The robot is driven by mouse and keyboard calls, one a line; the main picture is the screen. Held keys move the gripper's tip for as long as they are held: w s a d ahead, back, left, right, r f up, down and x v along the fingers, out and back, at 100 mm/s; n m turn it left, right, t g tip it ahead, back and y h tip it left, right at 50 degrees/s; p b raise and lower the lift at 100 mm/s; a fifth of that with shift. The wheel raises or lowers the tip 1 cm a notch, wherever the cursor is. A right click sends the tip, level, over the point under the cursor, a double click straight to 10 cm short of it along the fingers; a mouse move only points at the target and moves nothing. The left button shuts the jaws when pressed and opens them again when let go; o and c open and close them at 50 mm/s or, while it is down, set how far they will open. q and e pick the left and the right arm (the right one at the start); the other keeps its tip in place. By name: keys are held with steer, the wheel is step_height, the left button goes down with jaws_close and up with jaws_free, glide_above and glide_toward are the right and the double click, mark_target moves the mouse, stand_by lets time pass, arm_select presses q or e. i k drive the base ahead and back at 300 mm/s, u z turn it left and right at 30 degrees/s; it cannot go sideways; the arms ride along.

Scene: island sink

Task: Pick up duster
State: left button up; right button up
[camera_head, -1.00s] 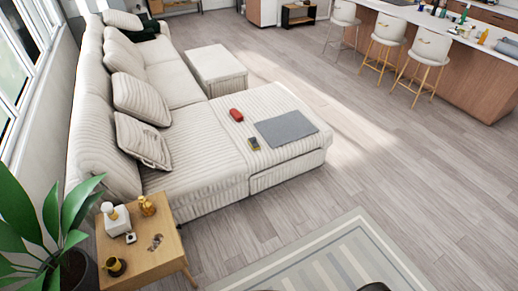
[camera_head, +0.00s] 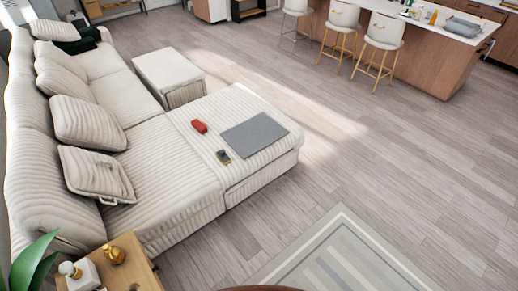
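I cannot make out a duster for certain in the head view. A small red object (camera_head: 199,126) lies on the chaise part of the cream corduroy sofa (camera_head: 165,190). A small dark and yellow object (camera_head: 223,157) lies near it, beside a flat grey cloth or mat (camera_head: 254,135). Neither small object is clear enough to name. Neither of my grippers is in view.
A wooden side table (camera_head: 136,258) with a white bottle and a gold item stands at the lower left, by a plant (camera_head: 32,264). An ottoman (camera_head: 168,72) stands behind the chaise. Stools (camera_head: 381,34) line the island (camera_head: 425,68). Wooden floor (camera_head: 400,160) right of the sofa is open.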

mark_target(224, 158)
steer(key=z, duration=0.4)
steer(key=i, duration=1.6)
steer(key=u, duration=0.35)
